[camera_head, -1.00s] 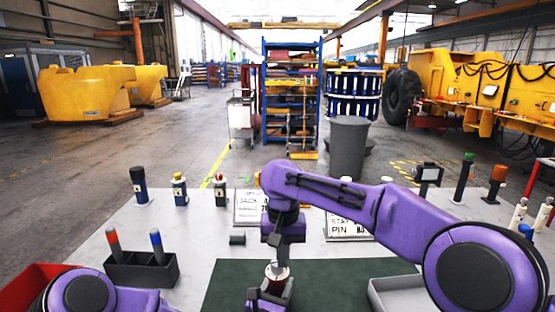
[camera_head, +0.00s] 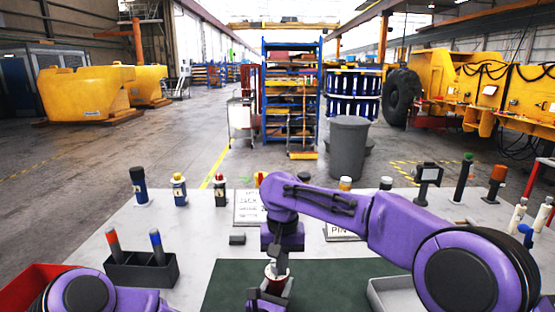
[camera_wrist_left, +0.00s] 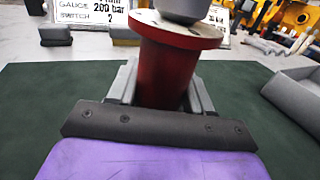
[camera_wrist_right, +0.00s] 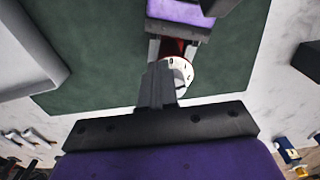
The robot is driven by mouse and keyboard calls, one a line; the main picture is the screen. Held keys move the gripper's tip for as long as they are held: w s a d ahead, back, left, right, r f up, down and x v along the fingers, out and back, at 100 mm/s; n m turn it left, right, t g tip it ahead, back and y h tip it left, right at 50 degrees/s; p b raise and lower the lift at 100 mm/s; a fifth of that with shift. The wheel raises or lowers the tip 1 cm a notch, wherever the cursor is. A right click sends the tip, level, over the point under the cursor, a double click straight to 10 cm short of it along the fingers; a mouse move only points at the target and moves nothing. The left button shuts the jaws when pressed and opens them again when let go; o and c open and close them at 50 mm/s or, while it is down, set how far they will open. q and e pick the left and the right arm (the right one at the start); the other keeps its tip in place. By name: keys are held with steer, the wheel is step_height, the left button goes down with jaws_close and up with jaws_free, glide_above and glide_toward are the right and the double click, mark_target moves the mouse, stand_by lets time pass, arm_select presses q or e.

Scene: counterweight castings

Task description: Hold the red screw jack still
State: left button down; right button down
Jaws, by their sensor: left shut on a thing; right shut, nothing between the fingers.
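The red screw jack (camera_wrist_left: 168,62) stands upright on the green mat (camera_wrist_left: 30,125), with a pale flange and a grey top. It shows small in the head view (camera_head: 277,276) and from above in the right wrist view (camera_wrist_right: 180,72). My left gripper (camera_wrist_left: 160,85) is shut on its red body, one finger on each side. My right gripper (camera_head: 278,258) is above the jack, its fingers shut with nothing between them, pointing down at the jack's top. Whether the right fingertips touch the top I cannot tell.
A dark holder (camera_head: 140,270) with a red-topped and a blue-topped tool stands at left, by a red bin (camera_head: 32,285). A grey tray (camera_head: 385,292) lies right of the mat. Several bottles and sign cards (camera_head: 249,207) line the table's back.

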steer(key=shift+a, duration=0.2)
steer(key=shift+s+a, duration=0.1)
steer(key=shift+a, duration=0.65)
steer(key=shift+a, duration=0.3)
steer(key=r, duration=0.6)
steer(key=shift+s+a, duration=0.2)
steer(key=shift+s, duration=0.05)
stand_by(0.3)
